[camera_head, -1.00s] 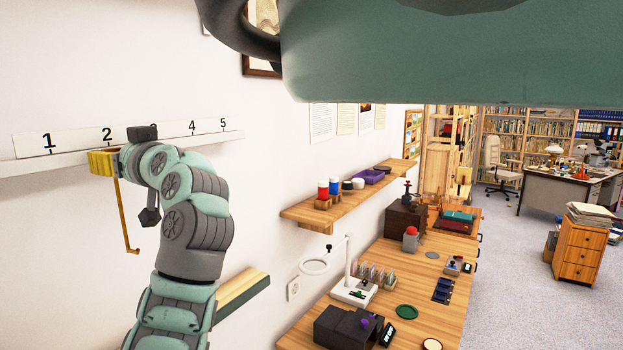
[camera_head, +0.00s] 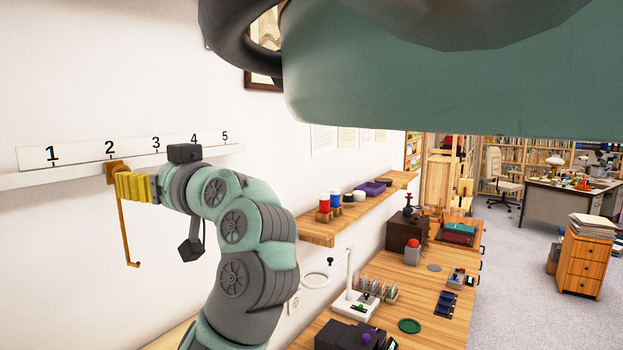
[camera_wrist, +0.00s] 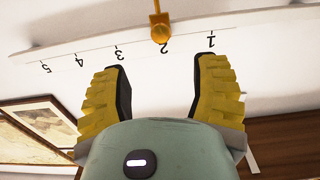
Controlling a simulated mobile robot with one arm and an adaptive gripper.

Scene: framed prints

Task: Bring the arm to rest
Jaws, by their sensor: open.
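My gripper (camera_head: 137,187) has yellow ribbed fingers and is at the left of the head view, close to the wall rail. In the wrist view my gripper (camera_wrist: 160,66) shows its two fingers spread wide with nothing between them. The brass hanger (camera_head: 117,170) sits on the rail by the mark 2, with its thin rod and hook hanging down. In the wrist view the hanger's round knob (camera_wrist: 160,30) lies beyond the fingertips, apart from them.
A white numbered strip (camera_head: 82,153) runs along the wall. A wooden shelf (camera_head: 316,229) with small jars is on the wall to the right. A workbench (camera_head: 418,328) with a lamp and other items stands below. Framed pictures (camera_wrist: 30,135) hang on the wall. Floor (camera_head: 515,290) is open at right.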

